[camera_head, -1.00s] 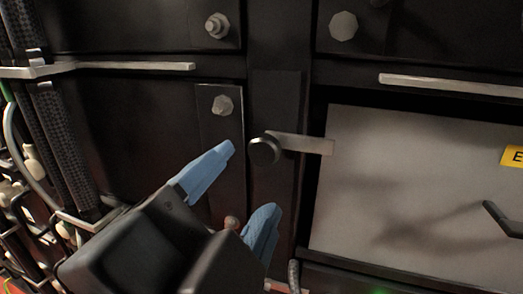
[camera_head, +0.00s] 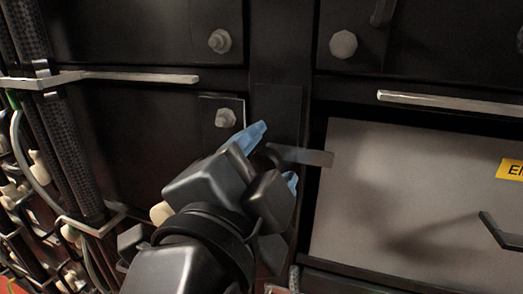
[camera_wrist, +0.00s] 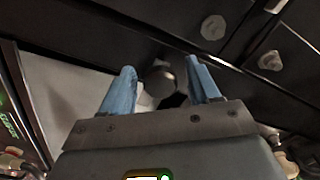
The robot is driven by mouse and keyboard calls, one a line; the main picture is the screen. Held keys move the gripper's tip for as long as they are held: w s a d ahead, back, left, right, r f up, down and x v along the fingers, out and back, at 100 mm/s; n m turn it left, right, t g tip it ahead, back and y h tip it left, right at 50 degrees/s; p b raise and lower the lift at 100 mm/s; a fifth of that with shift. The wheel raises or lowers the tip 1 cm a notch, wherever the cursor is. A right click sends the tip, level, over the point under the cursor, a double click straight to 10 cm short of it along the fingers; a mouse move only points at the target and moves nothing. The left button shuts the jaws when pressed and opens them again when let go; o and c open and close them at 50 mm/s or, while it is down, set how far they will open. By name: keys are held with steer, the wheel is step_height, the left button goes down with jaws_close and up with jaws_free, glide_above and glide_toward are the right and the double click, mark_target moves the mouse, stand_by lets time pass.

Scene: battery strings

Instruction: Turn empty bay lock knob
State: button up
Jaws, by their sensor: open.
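The round dark lock knob (camera_wrist: 163,79) shows in the wrist view between my blue fingertips, a little beyond them. In the head view my gripper covers most of the knob. Its flat metal latch strip (camera_head: 308,156) sticks out to the right, roughly level, over the edge of the grey empty bay (camera_head: 390,185). My gripper (camera_head: 275,155) is open, with one blue finger up and left of the knob and the other down and right. It also shows in the wrist view (camera_wrist: 160,68). I cannot tell whether the fingers touch the knob.
A yellow label (camera_head: 511,169) and a dark handle (camera_head: 498,224) are at the bay's right side. A bolt (camera_head: 225,118) sits on the panel left of the knob. Thick cables (camera_head: 70,150) run down the far left. Metal rails cross above.

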steer(key=shift+c, duration=0.4)
steer(key=c, duration=0.9)
steer(key=shift+c, duration=0.2)
steer(key=n, duration=0.3)
steer(key=shift+n, duration=0.4)
steer(key=n+p, duration=0.1)
steer(key=n, duration=0.3)
steer(key=shift+d+r+n, duration=0.1)
steer(key=shift+n, duration=0.2)
steer(key=n+p, duration=0.3)
steer(key=n, duration=0.2)
steer(key=shift+r+p, duration=0.1)
steer(key=shift+p, duration=0.25)
steer(key=shift+n+p, duration=1.45)
steer(key=shift+n, duration=0.85)
